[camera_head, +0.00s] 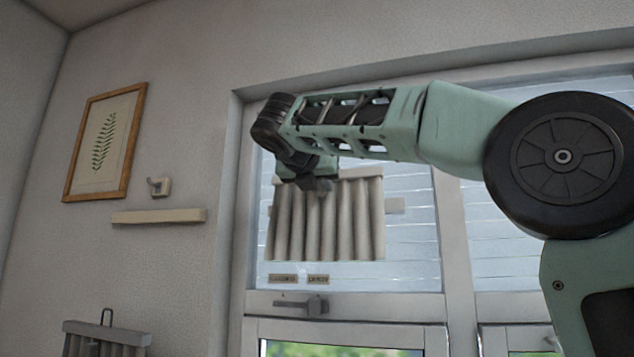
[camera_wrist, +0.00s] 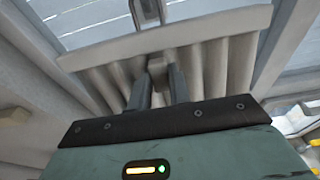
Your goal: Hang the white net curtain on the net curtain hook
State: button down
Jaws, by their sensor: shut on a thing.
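The white net curtain (camera_head: 345,225) is a pale grey-white pleated panel with a stiff top rail, hanging upright in front of the window. My gripper (camera_head: 318,185) is at its top, left of its middle. In the wrist view the fingers of my gripper (camera_wrist: 158,75) are shut on a small block at the front of the curtain's rail (camera_wrist: 215,30). A grey upright piece, perhaps a hanging loop, rises above the rail. I cannot make out the net curtain hook there; the curtain and my arm may hide it. Whether the curtain touches anything behind is unclear.
A pale bar (camera_head: 396,206) shows behind the curtain's right edge. Two small plates (camera_head: 300,279) and a window handle (camera_head: 314,304) are below. Left on the wall are a small hook (camera_head: 160,187), a ledge (camera_head: 160,216), a framed picture (camera_head: 104,143) and another pleated panel (camera_head: 105,338).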

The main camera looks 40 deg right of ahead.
jog(key=shift+x, duration=0.8)
jog(key=shift+w+d+f, duration=0.3)
jog(key=shift+d, duration=0.2)
jog(key=c, duration=1.2)
grip_release()
jog(key=b+v, duration=0.2)
jog(key=v, duration=1.5)
jog(key=shift+a, duration=0.15)
jog(key=shift+s, duration=0.1)
